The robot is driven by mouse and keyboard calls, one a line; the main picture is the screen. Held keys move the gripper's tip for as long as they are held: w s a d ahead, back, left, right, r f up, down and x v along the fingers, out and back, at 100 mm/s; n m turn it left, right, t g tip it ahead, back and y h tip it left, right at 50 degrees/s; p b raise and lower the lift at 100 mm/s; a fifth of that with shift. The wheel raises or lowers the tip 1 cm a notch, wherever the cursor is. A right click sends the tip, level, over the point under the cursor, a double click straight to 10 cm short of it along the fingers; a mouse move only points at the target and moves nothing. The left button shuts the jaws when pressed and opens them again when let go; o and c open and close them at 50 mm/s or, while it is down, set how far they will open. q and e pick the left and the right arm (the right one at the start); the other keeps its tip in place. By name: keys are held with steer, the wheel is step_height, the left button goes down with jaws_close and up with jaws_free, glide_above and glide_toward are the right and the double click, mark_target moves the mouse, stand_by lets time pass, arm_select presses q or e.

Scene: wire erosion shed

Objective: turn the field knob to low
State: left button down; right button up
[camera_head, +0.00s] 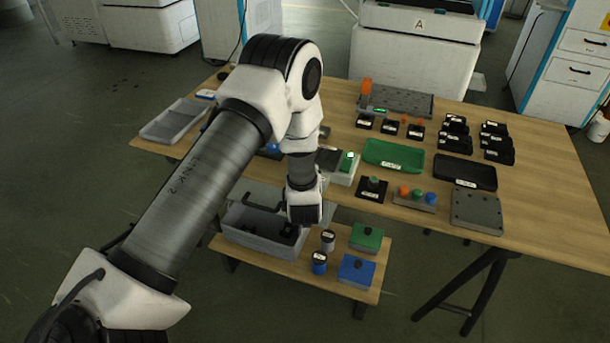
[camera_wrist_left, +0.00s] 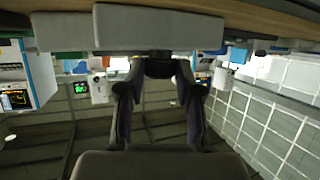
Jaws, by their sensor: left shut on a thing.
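My left arm comes in from the left in the head view, and its wrist hangs over the table's front edge. The wrist hides the fingers there. In the left wrist view my left gripper (camera_wrist_left: 160,75) is shut, its fingertips meeting around a small dark knob (camera_wrist_left: 160,56), seemingly the field knob. The knob is at the edge of a grey block (camera_wrist_left: 160,27), and the fingers cover most of it. I cannot read its setting or any marks. My right gripper is in neither view.
The wooden table (camera_head: 550,190) holds a green tray (camera_head: 393,155), a black tray (camera_head: 465,172), a grey plate (camera_head: 476,210) and a block with coloured buttons (camera_head: 414,198). A low bench in front holds a grey bin (camera_head: 240,238) and blue (camera_head: 356,270) and green (camera_head: 366,238) boxes.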

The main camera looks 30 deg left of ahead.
arm_select(q)
steer(key=n+g+y, duration=0.1)
steer(key=n, duration=0.1)
steer(key=n+g+y, duration=0.1)
steer(key=g+y, duration=0.1)
steer(key=w+d+n+g+y, duration=0.1)
steer(key=n, duration=0.1)
steer(key=shift+n+g, duration=0.3)
steer(key=shift+g, duration=0.1)
steer(key=shift+w+n+g+y+b, duration=0.15)
steer(key=shift+n+g+y+b, duration=0.25)
steer(key=shift+n+g, duration=0.75)
steer(key=shift+w+n+g+y+b, duration=0.2)
steer(key=shift+n+g+y, duration=0.4)
steer(key=shift+n+g, duration=0.5)
steer(key=shift+g, duration=0.25)
steer(key=c, duration=0.8)
jaws_free()
steer(key=shift+o, duration=0.2)
steer(key=shift+s, duration=0.1)
